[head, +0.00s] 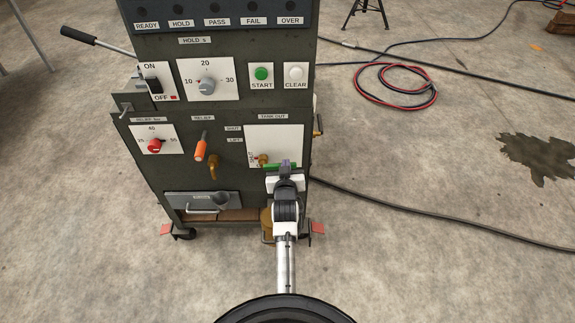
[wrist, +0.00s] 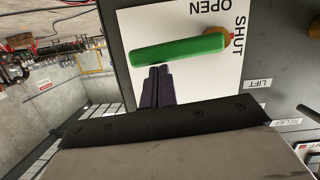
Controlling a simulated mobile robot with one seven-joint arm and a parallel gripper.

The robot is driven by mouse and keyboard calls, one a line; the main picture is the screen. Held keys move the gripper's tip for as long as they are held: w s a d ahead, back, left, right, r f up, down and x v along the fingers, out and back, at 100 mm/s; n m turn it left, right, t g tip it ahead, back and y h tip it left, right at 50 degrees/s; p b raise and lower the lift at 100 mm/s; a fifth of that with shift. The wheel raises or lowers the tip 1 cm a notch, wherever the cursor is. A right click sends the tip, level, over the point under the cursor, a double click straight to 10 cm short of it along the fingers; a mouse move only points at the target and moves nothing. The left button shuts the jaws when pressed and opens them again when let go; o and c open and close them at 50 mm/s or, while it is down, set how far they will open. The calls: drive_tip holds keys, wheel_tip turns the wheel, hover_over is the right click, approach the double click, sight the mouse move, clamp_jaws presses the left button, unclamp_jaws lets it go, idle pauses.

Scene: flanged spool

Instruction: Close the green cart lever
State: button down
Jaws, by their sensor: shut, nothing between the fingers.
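The green lever (head: 271,166) is on a white panel (head: 290,138) at the lower right of the cart's front. In the head view it points right from its brass pivot (head: 263,159), roughly level. In the wrist view the green lever (wrist: 178,50) extends left from the brass hub (wrist: 216,40), beside the words OPEN and SHUT. My gripper (head: 285,163) is at the lever's outer part. In the wrist view its dark fingertips (wrist: 158,68) are together and empty, right against or just short of the lever's long edge; contact is unclear.
An orange-handled lever (head: 201,148), a red knob (head: 154,146) and a drawer (head: 202,202) sit left of the panel. Above are a grey dial (head: 207,86) and a green START button (head: 261,73). Cables (head: 395,84) lie on the open floor at right.

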drive_tip(key=shift+f, duration=0.3)
drive_tip(key=shift+d, duration=0.1)
idle(0.3)
